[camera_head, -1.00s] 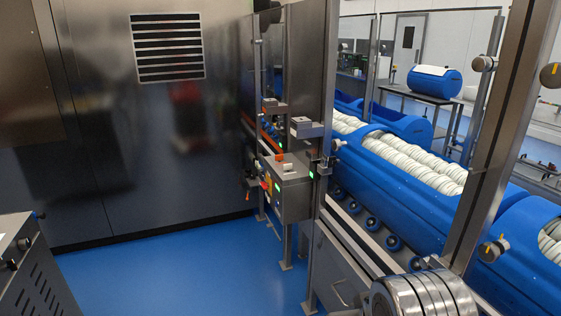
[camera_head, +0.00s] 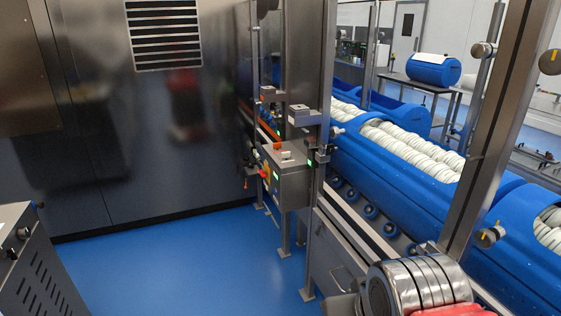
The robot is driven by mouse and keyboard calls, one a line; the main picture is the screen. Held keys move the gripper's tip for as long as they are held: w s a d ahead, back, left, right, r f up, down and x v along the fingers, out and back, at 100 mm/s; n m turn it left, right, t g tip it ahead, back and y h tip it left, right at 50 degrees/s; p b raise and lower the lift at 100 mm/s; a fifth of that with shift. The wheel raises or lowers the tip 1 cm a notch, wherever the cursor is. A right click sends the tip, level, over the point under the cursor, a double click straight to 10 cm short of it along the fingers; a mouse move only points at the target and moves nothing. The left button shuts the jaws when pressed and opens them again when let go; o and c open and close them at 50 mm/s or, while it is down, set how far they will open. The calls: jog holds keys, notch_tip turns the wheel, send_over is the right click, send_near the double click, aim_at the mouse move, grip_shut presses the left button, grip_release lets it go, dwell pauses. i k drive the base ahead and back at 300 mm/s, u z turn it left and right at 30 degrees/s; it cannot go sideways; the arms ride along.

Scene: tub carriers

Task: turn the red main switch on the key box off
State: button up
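The grey metal key box (camera_head: 293,188) is mounted on the steel posts of the frame in the middle of the view, at the left side of the blue tub line. On its left face is a small red switch (camera_head: 264,172), with yellow and green spots near it. It is too small to tell which way the switch is turned. An orange-red part and a pale part sit on top of the box. My gripper is not in view, and nothing touches the box.
Blue floor (camera_head: 185,265) lies open before the box. A slotted steel cabinet (camera_head: 38,275) stands at left, and a dark steel wall (camera_head: 150,150) behind. Blue tubs (camera_head: 405,190) with white goods run along the right. Polished metal rings (camera_head: 415,285) and something red fill the lower right.

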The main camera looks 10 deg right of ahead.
aim_at(263, 173)
jog(key=u, duration=0.15)
jog(key=i, duration=1.35)
jog(key=u, duration=0.55)
jog(key=i, duration=0.7)
jog(key=u, duration=0.75)
jog(key=i, duration=1)
jog(key=u, duration=0.45)
